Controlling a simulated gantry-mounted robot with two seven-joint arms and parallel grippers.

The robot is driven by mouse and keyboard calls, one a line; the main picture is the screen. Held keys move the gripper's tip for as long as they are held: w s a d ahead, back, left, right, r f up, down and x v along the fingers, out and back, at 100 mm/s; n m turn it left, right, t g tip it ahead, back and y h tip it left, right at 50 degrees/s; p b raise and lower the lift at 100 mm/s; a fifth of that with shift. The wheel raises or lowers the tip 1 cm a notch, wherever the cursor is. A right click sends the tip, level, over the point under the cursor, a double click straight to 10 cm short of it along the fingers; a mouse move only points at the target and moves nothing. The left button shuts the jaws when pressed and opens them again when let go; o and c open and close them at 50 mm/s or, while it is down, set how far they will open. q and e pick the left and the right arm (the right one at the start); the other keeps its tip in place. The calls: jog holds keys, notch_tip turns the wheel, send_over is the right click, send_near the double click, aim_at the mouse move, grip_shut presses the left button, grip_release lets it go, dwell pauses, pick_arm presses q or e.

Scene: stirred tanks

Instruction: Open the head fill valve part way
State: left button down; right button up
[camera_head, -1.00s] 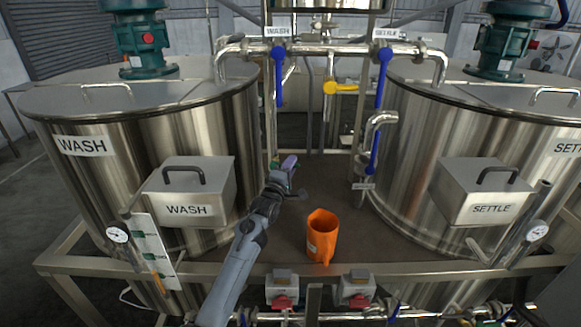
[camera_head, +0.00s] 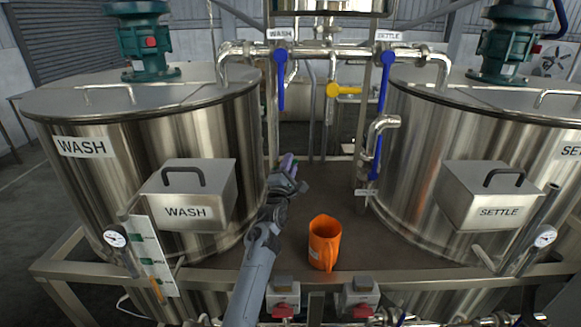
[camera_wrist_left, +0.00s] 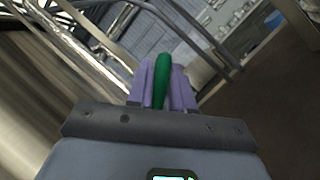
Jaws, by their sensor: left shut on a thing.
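My left gripper (camera_head: 288,168) is between the two tanks, behind and left of the orange jug in the head view. In the left wrist view its purple fingers (camera_wrist_left: 163,85) are shut on a green handle (camera_wrist_left: 162,78), which stands between them and extends past their tips. The valve body under this handle is hidden, and I cannot read a label on it. In the head view the handle is mostly hidden by the gripper. My right gripper is not in view.
An orange jug (camera_head: 324,243) stands on the dark deck close to my left arm. The WASH tank (camera_head: 110,130) is at left and the SETTLE tank (camera_head: 480,140) at right. Blue valve levers (camera_head: 281,80) and a yellow lever (camera_head: 345,90) hang on pipework behind.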

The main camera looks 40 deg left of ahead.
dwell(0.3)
pick_arm(q)
jog(key=c, duration=1.1)
grip_release()
jog(key=v, duration=1.1)
jog(key=shift+w, duration=0.1)
